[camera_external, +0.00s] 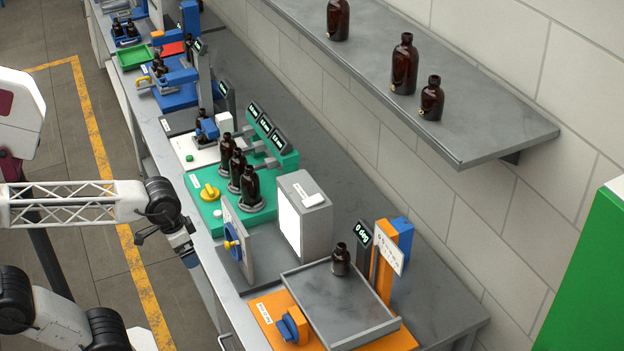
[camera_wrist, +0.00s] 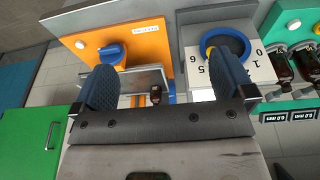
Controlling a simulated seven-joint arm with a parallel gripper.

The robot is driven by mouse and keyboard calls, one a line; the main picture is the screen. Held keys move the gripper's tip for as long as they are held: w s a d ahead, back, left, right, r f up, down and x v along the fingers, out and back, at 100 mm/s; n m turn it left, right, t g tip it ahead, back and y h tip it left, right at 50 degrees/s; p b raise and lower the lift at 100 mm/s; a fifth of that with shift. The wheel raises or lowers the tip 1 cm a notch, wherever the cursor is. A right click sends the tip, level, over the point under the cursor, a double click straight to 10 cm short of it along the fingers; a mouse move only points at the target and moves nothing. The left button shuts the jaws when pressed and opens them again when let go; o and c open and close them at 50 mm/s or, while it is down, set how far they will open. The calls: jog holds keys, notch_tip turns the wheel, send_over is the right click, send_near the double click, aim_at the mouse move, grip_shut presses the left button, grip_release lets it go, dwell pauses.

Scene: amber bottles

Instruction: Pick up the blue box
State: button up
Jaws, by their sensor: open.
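A blue block (camera_external: 403,232) sits behind the top of the orange post at the bench's right end. Other blue, box-like parts (camera_external: 182,77) belong to the station farther back. I cannot tell which of these is the blue box, and no separate blue box shows clearly. My gripper (camera_external: 170,243) is left of the bench's front edge, apart from all of these. In the wrist view my gripper (camera_wrist: 168,85) has its two dark blue ribbed fingers spread wide, with nothing held between them.
An orange station (camera_external: 263,305) with a blue knob (camera_external: 292,326) holds a grey tilting tray (camera_external: 345,312) with an amber bottle (camera_external: 341,260). A grey box (camera_external: 305,215) and green station (camera_external: 262,215) stand beyond. A shelf (camera_external: 480,135) with bottles overhangs the back.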

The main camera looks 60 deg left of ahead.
jog(key=w+d+r+n+g+h, duration=0.1)
jog(key=w+r+n+h, duration=0.15)
jog(key=w, duration=0.75)
jog(key=w+d+r+n+h, duration=0.1)
jog(key=w+d+r+n, duration=0.2)
jog(key=w, duration=0.7)
jog(key=n+h, duration=0.9)
jog(key=n, duration=0.6)
send_over(398, 222)
jog(key=s+a, duration=0.1)
jog(key=a, duration=0.4)
notch_tip(398, 222, down, 6)
notch_tip(398, 222, down, 11)
jog(key=shift+a+t, duration=0.25)
jog(key=shift+t, duration=0.15)
jog(key=shift+x, duration=1.25)
jog(key=shift+d, duration=0.15)
jog(key=shift+x, duration=2.5)
